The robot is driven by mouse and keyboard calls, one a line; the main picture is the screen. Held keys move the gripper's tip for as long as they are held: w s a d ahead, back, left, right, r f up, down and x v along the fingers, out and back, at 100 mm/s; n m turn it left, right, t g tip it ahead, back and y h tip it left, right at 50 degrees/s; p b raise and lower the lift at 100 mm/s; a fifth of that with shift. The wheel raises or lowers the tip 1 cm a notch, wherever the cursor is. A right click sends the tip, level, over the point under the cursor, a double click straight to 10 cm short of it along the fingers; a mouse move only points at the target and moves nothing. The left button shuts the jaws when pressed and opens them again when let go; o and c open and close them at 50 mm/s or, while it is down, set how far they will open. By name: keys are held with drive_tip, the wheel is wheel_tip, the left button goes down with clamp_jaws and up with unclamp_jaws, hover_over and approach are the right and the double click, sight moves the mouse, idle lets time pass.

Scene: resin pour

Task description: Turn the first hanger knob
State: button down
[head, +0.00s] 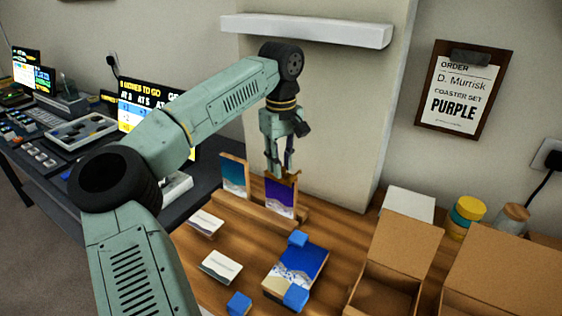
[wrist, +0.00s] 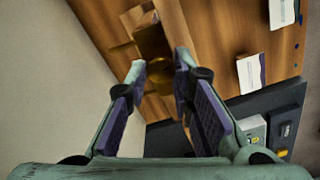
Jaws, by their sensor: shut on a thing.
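My gripper (head: 281,166) points down over a small upright panel (head: 280,198) with a purple and white wave picture. Its fingers are closed about a brass-coloured hanger knob (head: 294,177) at the panel's top edge. In the wrist view, the brass hanger knob (wrist: 160,78) lies between the fingertips (wrist: 162,68), partly hidden and dark, so its turn cannot be read. A second upright panel (head: 234,176), blue and white, stands to the left. Both stand by a wooden ledge (head: 245,210).
A larger wave picture (head: 306,262) with blue blocks (head: 297,238) at its edges lies in front. White cards (head: 221,267) lie left of it. Open cardboard boxes (head: 410,240) stand at right. A wall pillar (head: 335,130) and shelf (head: 305,31) are close behind my arm.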

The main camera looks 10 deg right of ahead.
drive_tip(key=shift+m, duration=0.6)
drive_tip(key=c, duration=1.4)
unclamp_jaws()
drive_tip(key=shift+o, duration=0.2)
wheel_tip(320, 180, up, 12)
drive_tip(key=shift+d, duration=0.1)
